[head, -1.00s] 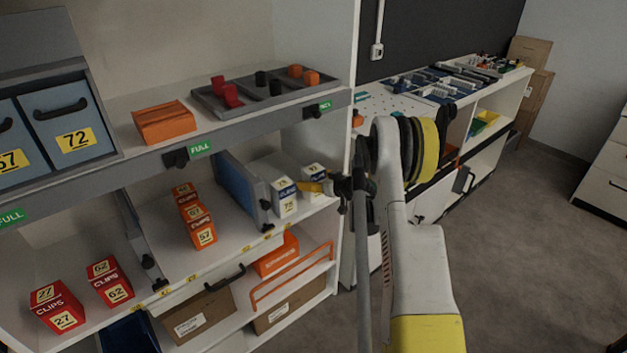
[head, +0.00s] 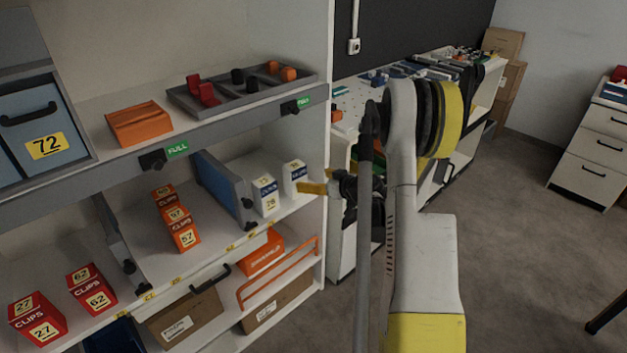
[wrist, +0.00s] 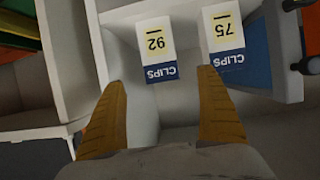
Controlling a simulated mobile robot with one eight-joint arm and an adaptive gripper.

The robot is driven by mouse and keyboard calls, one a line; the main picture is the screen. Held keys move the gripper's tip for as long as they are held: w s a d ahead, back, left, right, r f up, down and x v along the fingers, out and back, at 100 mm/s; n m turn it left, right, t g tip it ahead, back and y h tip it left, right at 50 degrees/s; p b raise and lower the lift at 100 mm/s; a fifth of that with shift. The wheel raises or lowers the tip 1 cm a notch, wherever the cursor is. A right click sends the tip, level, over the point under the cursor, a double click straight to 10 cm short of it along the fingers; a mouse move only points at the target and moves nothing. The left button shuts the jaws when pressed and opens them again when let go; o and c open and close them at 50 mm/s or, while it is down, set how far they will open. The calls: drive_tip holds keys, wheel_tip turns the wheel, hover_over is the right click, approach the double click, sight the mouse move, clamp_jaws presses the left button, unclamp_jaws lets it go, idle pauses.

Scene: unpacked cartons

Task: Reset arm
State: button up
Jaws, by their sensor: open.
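My gripper (head: 313,188) is open with nothing between its yellow-orange fingers, which spread wide in the wrist view (wrist: 160,112). It is at the right end of the middle shelf, close to two white and blue clips boxes. The box marked 75 (head: 265,197) stands beside the blue divider, and the box marked 92 (head: 294,178) stands to its right. In the wrist view both appear upside down, the 92 box (wrist: 155,48) beyond the gap between the fingers and the 75 box (wrist: 223,40) beyond the right finger. My arm hides part of the workbench behind.
The white shelf unit (head: 327,120) is close on the left, with orange boxes (head: 178,222), red boxes (head: 92,290) and a grey tray (head: 243,96). A long bench (head: 345,97) stands behind my arm. Grey floor (head: 535,240) is open on the right, before a white drawer cabinet (head: 590,150).

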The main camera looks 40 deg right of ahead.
drive_tip(key=s+a+r+g+y, duration=0.1)
drive_tip(key=s+a+r+g, duration=0.15)
drive_tip(key=a+r, duration=0.7)
drive_tip(key=s+a+r+g+y, duration=0.15)
drive_tip(key=s+a+r, duration=0.3)
drive_tip(key=a, duration=0.95)
drive_tip(key=s+a+r+g+h, duration=0.1)
drive_tip(key=s+a, duration=0.4)
drive_tip(key=s, duration=0.5)
drive_tip(key=s+a+r+g+h, duration=0.1)
drive_tip(key=s+a, duration=0.5)
drive_tip(key=s, duration=0.4)
drive_tip(key=shift+s+g+h, duration=0.3)
drive_tip(key=shift+s+h, duration=0.05)
drive_tip(key=shift+s, duration=0.05)
